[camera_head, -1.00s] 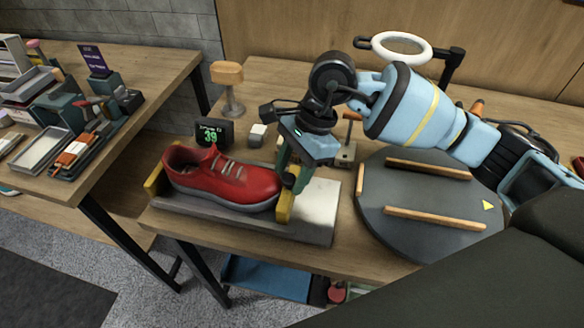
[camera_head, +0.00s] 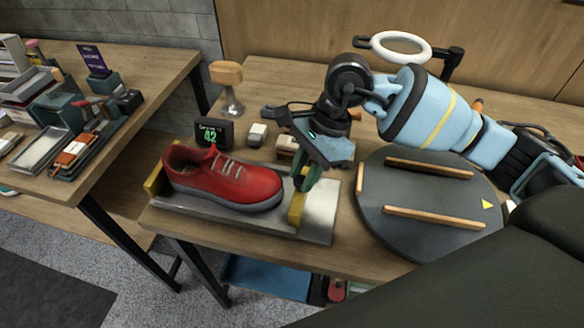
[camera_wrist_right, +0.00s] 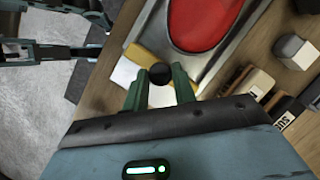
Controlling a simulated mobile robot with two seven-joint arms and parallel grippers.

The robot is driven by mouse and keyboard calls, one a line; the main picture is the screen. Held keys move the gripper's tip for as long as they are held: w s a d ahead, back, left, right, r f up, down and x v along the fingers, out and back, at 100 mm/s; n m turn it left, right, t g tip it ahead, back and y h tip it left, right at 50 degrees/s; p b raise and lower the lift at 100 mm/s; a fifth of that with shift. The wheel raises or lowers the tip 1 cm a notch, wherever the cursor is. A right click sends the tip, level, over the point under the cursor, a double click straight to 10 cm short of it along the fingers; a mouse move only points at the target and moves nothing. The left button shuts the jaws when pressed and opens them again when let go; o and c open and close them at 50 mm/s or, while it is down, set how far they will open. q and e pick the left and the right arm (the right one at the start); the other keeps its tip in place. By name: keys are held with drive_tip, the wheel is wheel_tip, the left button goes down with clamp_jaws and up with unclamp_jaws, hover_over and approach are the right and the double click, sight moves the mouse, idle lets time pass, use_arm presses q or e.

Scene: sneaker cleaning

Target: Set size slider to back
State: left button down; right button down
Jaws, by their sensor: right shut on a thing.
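A red sneaker (camera_head: 222,180) sits on a grey sizing base (camera_head: 322,208), its heel end toward the yellow stop at the left. The yellow slider (camera_head: 297,208) stands at the base's right part, with a small gap between it and the shoe's toe. My right gripper (camera_head: 303,180) comes down from above at the slider. In the right wrist view, the green fingers (camera_wrist_right: 161,90) are shut around a dark round knob (camera_wrist_right: 160,73) at the yellow slider (camera_wrist_right: 150,62). A small display (camera_head: 212,134) behind the shoe reads 42.
A round dark turntable (camera_head: 425,215) with wooden bars lies right of the base. A wooden-topped stand (camera_head: 228,85), a white block (camera_head: 257,133) and brushes (camera_wrist_right: 245,82) sit behind the shoe. A side table (camera_head: 150,70) at left holds trays and tools.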

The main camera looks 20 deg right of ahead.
drive_tip(key=shift+s+d+r, duration=0.1)
drive_tip(key=shift+s+d, duration=0.45)
drive_tip(key=shift+d, duration=0.3)
drive_tip(key=shift+s+d, duration=0.55)
drive_tip(key=shift+d, duration=0.25)
drive_tip(key=c, duration=1.2)
unclamp_jaws()
drive_tip(key=shift+o, duration=0.3)
drive_tip(key=v, duration=0.7)
drive_tip(key=shift+r, duration=0.4)
